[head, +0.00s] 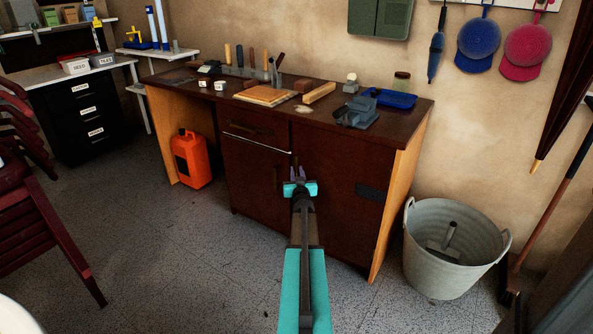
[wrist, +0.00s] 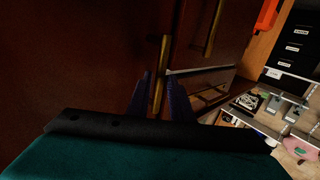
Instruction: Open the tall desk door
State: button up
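The tall desk door (head: 345,185) is the dark brown right-hand front of the desk and appears shut. My gripper (head: 296,172) is in front of its left edge. In the wrist view, a brass bar handle (wrist: 164,62) on the dark door front (wrist: 85,60) runs between the two blue fingers of my gripper (wrist: 160,85). The fingers stand apart, with narrow gaps showing beside the bar. In the head view, my gripper hides most of this handle.
Left of the tall door are a drawer (head: 255,125) and a smaller door (head: 250,178) with its own handle (head: 275,178). A metal tub (head: 450,255) stands right of the desk (head: 400,190). An orange canister (head: 191,160) stands under its left side. Stacked chairs (head: 45,235) are at left. Floor before the desk is clear.

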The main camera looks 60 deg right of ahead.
jog(key=shift+x, duration=1.4)
jog(key=shift+d, duration=0.1)
grip_shut()
